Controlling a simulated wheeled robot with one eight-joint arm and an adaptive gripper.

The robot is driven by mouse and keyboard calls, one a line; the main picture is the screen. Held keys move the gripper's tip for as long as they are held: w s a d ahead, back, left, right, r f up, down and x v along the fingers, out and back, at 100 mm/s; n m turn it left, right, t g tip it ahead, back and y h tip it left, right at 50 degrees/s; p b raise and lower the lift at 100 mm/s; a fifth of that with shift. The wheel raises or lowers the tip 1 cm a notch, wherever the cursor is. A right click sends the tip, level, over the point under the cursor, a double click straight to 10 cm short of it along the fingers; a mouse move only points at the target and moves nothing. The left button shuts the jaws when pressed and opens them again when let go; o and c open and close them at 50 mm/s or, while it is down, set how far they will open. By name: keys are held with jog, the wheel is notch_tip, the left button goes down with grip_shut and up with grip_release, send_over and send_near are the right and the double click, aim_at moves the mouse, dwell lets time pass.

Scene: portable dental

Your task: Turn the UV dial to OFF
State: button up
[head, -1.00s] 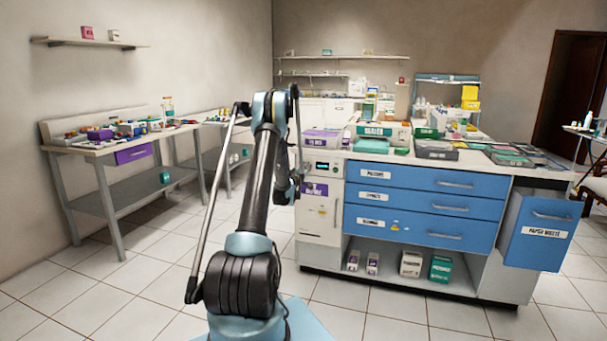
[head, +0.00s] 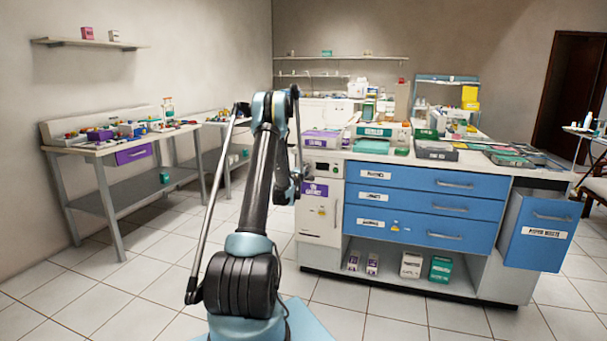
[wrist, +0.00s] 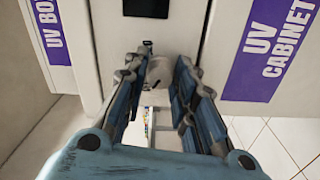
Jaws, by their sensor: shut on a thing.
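The UV cabinet (head: 318,215) is a white unit with a purple label at the left end of the blue-drawer counter. Its display (head: 321,168) is dark in the head view and also dark in the wrist view (wrist: 146,8). In the wrist view, the pale UV dial (wrist: 159,72) sits below the display, between my fingertips. My gripper (wrist: 160,86) is shut on the dial, with one blue finger on each side. The dial's pointer and any OFF mark cannot be read. In the head view my arm hides the dial.
A purple UV BOX label (wrist: 52,30) shows at the left of the wrist view. Blue drawers (head: 420,205) fill the counter front, and an open paper waste bin (head: 538,230) juts out at its right. A side table (head: 90,150) stands left. Tiled floor is free between.

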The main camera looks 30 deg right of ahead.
dwell(0.3)
jog(key=o, duration=1.1)
jog(key=shift+f, duration=0.15)
jog(key=shift+s, duration=0.1)
jog(key=v, duration=1.2)
